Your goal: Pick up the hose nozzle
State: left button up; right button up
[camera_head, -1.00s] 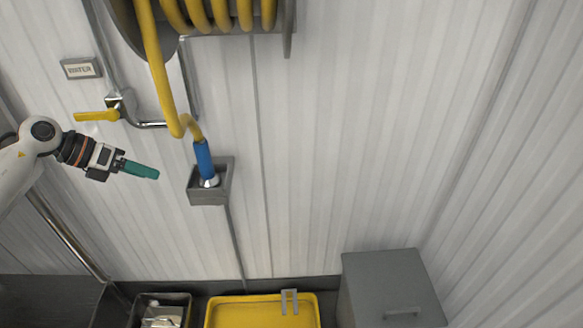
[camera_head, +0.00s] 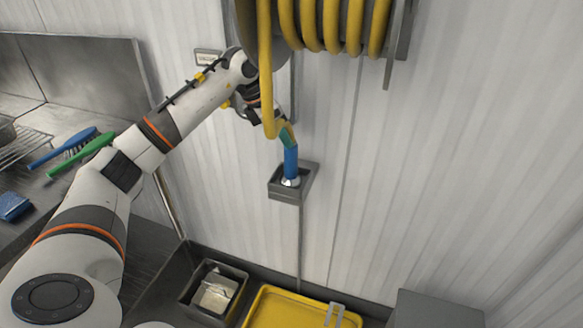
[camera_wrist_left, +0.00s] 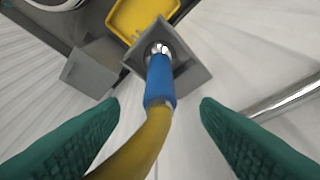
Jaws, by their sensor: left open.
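The hose nozzle (camera_head: 291,163) has a blue grip and a silver tip. It stands upright in a grey wall holder (camera_head: 308,183), joined at its top to the yellow hose (camera_head: 266,80). My left gripper (camera_head: 287,137) is at the top of the nozzle, partly hidden behind the hose. In the left wrist view the green fingers are open, one on each side, with the blue nozzle (camera_wrist_left: 160,82) ahead between them and the hose (camera_wrist_left: 143,145) passing between the fingers. Neither finger visibly touches it. My right gripper is not in view.
A hose reel (camera_head: 330,25) hangs above on the ribbed wall. Below are a yellow tray (camera_head: 262,300), a dark bin (camera_head: 240,275) and a grey box (camera_head: 435,308). A steel counter (camera_head: 30,200) with blue and green brushes is at left. The wall to the right is clear.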

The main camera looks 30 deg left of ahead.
aim_at(291, 162)
pick_arm(q)
jog(key=x, duration=0.2)
jog(key=p+x, duration=0.1)
jog(key=x, duration=0.2)
jog(key=shift+w+d, duration=0.3)
jog(key=shift+w, duration=0.15)
grip_shut()
